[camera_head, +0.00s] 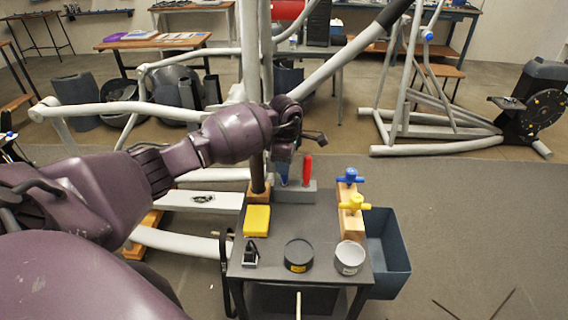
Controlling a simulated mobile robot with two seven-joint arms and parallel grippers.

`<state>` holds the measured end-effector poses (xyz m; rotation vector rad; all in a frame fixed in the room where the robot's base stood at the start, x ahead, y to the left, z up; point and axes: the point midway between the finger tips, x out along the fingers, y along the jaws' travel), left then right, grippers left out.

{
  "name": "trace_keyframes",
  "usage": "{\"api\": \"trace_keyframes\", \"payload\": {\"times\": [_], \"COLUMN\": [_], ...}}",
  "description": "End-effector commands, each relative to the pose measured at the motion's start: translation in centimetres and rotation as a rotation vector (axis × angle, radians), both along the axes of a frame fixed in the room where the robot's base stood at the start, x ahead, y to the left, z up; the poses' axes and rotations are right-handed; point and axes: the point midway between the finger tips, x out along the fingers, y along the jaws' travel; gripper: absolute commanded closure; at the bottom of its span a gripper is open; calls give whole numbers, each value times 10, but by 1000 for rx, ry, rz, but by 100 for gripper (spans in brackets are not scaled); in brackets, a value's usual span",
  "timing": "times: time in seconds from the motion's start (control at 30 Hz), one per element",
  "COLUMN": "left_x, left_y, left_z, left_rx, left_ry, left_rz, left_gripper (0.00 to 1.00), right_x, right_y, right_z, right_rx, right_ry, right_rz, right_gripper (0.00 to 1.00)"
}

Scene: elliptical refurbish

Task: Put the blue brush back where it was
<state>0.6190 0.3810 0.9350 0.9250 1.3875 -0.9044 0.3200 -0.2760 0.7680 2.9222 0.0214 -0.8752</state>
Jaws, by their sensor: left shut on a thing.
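The blue brush (283,172) is at the far end of the small dark cart (318,222), below my left gripper (284,150). My left gripper is shut on its upper end. The brush is roughly upright at the left side of a grey holder block (301,194). I cannot tell whether its lower end is inside the holder or just behind or above it. A red-handled tool (307,168) stands upright in the same holder, just right of the brush. My right gripper is out of view.
The cart also bears a yellow block (257,220), a black tin (298,255), a grey tin (349,257) and a wooden piece with blue (349,177) and yellow (355,203) knobs. A bin (390,266) hangs at its right. Exercise-machine frames (440,148) stand behind.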

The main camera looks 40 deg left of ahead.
Motion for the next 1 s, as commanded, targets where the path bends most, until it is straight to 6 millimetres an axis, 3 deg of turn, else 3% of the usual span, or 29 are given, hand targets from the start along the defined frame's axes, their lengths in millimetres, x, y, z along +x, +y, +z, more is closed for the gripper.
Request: {"api": "trace_keyframes", "payload": {"times": [0.07, 0.1, 0.27, 0.67, 1.0], "left_x": [0, 0, 0, 1, 1], "left_y": [0, 0, 0, 0, -1], "left_z": [-2, -3, -2, 6, 66], "left_rx": [1, 1, 0, 1, 2], "left_ry": [0, 0, 0, -2, -4], "left_rz": [0, 0, 0, -1, -1], "left_gripper": [97, 72, 48, 48, 48], "right_x": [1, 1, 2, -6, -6], "right_y": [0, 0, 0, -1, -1], "right_z": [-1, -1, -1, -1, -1], "right_rx": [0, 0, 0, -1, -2], "right_ry": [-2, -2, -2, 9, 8], "right_rz": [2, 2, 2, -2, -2], "right_gripper": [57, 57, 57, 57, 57]}}
